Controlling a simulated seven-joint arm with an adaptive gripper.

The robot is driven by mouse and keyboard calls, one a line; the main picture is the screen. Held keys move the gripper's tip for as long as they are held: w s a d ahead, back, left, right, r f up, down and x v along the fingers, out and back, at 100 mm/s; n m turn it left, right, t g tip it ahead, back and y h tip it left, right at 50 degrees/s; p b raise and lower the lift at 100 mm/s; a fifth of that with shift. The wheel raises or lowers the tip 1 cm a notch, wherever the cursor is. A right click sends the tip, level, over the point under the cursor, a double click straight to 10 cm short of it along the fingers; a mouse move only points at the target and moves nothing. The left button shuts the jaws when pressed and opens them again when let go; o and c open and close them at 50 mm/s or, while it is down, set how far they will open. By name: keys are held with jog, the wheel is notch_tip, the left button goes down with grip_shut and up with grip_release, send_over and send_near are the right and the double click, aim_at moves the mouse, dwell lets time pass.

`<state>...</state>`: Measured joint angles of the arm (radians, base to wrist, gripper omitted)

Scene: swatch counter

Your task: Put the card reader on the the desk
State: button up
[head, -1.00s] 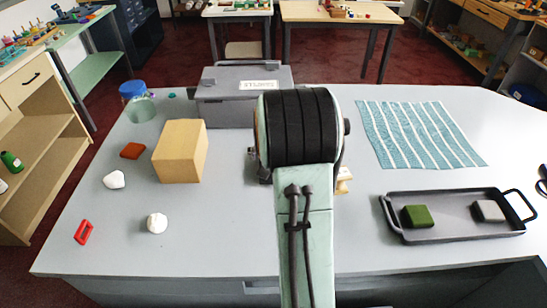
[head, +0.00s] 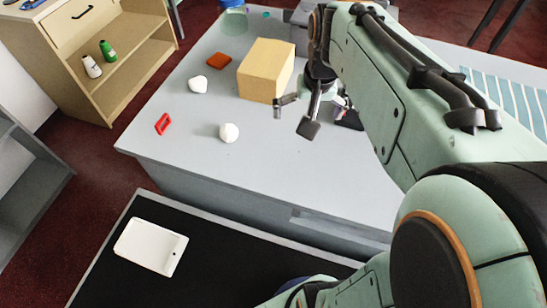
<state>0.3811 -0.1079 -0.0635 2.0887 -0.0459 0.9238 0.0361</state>
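The desk (head: 270,172) is a grey-topped counter in the head view. My gripper (head: 294,115) is over its near part, just right of the tan box, with its two fingers apart and nothing seen between them. A small dark object (head: 347,118) with pale and pinkish bits shows just right of the gripper, partly hidden by my arm; it may be the card reader, but I cannot tell for sure. A flat white slab with a small dark mark (head: 151,246) lies on a black surface at the lower left; I cannot tell what it is.
On the desk are a tan box (head: 266,70), an orange-brown block (head: 219,60), two white lumps (head: 198,84) (head: 229,132), a red frame (head: 163,124) and a blue-lidded jar (head: 233,18). A wooden shelf (head: 120,60) stands at the left. The desk's near-left part is clear.

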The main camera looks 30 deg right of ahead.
jog(key=s+a+f+n+g, duration=0.1)
jog(key=s+a+f+n, duration=0.1)
jog(key=s+a, duration=0.5)
jog(key=s+a+f+n+g+y, duration=0.1)
jog(key=s+a+f+n, duration=0.1)
jog(key=s+a+n, duration=0.2)
jog(key=s+a, duration=0.3)
jog(key=s, duration=0.1)
jog(key=shift+g+y, duration=0.3)
jog(key=shift+g, duration=0.1)
